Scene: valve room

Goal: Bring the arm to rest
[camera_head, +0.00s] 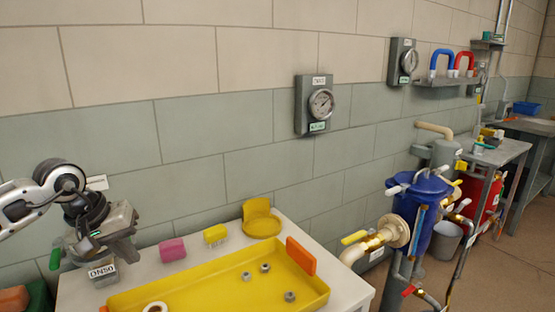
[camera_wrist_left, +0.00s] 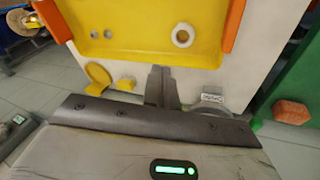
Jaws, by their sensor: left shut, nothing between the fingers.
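My left arm comes in from the left in the head view. Its grey gripper (camera_head: 112,230) hangs over the left end of the white table, above and beside a grey piece labelled DN50 (camera_head: 102,271). In the left wrist view the two dark fingers (camera_wrist_left: 162,82) are together with nothing between them. The labelled piece (camera_wrist_left: 212,97) shows just to the right of the fingers there, partly covered by the gripper body. The fingertips are hard to make out in the head view. My right gripper is in neither view.
The white table (camera_head: 230,243) holds a yellow tray (camera_head: 215,290) with nuts and a white ring, a pink block (camera_head: 172,249), a yellow block (camera_head: 215,234) and a yellow holder (camera_head: 261,220). A green container (camera_head: 40,297) stands left. A blue vessel (camera_head: 425,205) with pipes stands right.

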